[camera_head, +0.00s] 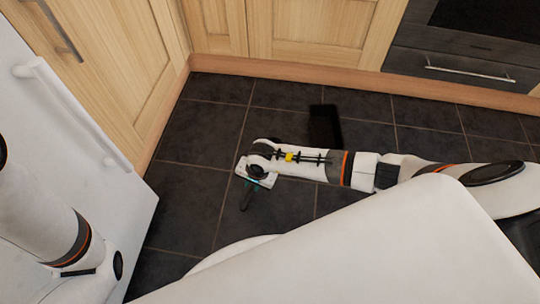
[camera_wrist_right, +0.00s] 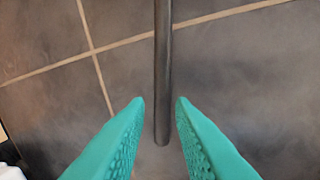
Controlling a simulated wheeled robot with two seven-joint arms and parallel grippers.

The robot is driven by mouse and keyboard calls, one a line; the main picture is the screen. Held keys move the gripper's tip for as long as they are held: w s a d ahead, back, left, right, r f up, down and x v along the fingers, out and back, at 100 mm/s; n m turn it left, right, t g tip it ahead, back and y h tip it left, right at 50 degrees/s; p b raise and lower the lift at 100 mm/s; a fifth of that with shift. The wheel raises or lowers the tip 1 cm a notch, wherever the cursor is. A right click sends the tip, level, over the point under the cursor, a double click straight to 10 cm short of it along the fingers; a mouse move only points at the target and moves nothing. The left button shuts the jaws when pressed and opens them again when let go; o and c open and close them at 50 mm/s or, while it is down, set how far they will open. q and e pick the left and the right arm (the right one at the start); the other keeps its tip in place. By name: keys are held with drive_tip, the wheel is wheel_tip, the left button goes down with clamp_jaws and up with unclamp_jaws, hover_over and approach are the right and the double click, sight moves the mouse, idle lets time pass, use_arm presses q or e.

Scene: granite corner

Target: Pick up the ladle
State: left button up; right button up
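A dark grey metal rod, which looks like the ladle's handle (camera_wrist_right: 162,70), runs down from the top edge of the right wrist view and ends between my fingers. The ladle's bowl is not in that view. My right gripper (camera_wrist_right: 159,103) has teal fingers, one on each side of the handle's end, with a gap on both sides. It is open and holds nothing. In the head view my right gripper (camera_head: 247,192) points down toward the tiled floor; the ladle cannot be clearly made out there. My left gripper is out of view; only my left arm shows.
A black rectangular thing (camera_head: 325,125) lies on the dark tiled floor (camera_head: 190,195) beyond my right arm. Wooden cabinets (camera_head: 310,30) and an oven drawer (camera_head: 455,70) line the back. A white door with a handle (camera_head: 60,120) stands at left. Floor left of my right gripper is clear.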

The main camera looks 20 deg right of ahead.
sight(251, 190)
wheel_tip(251, 190, down, 4)
drive_tip(key=b, duration=0.3)
drive_tip(key=shift+a, duration=0.15)
drive_tip(key=shift+w+a+f+b, duration=0.1)
drive_tip(key=shift+w+f+b, duration=0.1)
drive_tip(key=shift+f+b, duration=0.25)
drive_tip(key=shift+r, duration=0.15)
clamp_jaws()
